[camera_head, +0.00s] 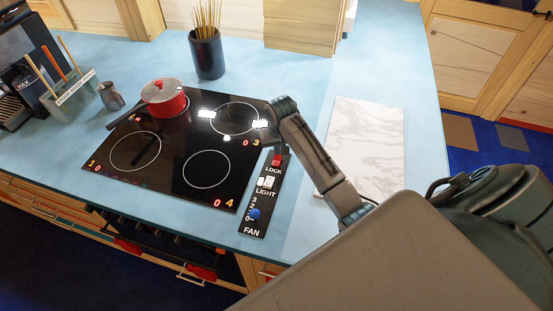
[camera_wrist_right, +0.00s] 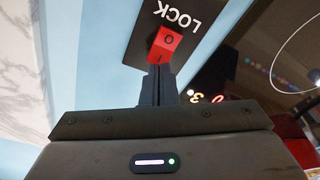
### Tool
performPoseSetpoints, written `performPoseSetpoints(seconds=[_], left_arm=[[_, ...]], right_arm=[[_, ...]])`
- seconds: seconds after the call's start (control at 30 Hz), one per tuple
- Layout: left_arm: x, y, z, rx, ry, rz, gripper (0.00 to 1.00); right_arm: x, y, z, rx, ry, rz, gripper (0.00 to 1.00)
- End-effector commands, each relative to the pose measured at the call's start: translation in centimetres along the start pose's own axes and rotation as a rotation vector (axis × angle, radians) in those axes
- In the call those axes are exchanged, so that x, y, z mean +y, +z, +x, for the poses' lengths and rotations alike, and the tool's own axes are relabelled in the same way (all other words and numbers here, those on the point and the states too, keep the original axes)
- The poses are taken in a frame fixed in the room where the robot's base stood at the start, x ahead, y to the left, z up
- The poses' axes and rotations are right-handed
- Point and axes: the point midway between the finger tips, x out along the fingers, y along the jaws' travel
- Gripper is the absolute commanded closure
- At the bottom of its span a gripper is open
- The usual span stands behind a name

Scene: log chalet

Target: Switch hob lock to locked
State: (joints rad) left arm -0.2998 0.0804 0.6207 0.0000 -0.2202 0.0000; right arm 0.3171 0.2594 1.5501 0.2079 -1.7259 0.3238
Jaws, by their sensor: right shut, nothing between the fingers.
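The hob lock is a small red rocker switch marked LOCK (camera_head: 277,160) at the far end of a narrow black control strip (camera_head: 248,222), right of the hob. In the right wrist view the red switch (camera_wrist_right: 165,43) shows an "O" mark on its face. My right gripper (camera_wrist_right: 158,72) is shut and empty, its fingertips at the near edge of the switch; I cannot tell whether they touch. In the head view its arm reaches over from the right and its fingers are hard to make out. My left gripper is not in view.
The black hob (camera_head: 180,150) carries a red pot (camera_head: 165,98). The strip also has a LIGHT switch (camera_head: 267,182) and a blue FAN knob (camera_head: 254,214). A marble board (camera_head: 375,130) lies to the right. A dark cup of sticks (camera_head: 207,56) stands behind.

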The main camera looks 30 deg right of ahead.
Motion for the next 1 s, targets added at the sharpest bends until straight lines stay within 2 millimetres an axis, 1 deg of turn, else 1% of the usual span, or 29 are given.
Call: performPoseSetpoints(seconds=[0.6,1.0], left_arm=[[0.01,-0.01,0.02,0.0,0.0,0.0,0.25],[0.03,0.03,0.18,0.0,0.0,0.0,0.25]], right_arm=[[0.0,0.01,0.05,0.0,0.0,0.0,1.0],[0.0,0.1,0.62,0.0,0.0,0.0,1.0]])
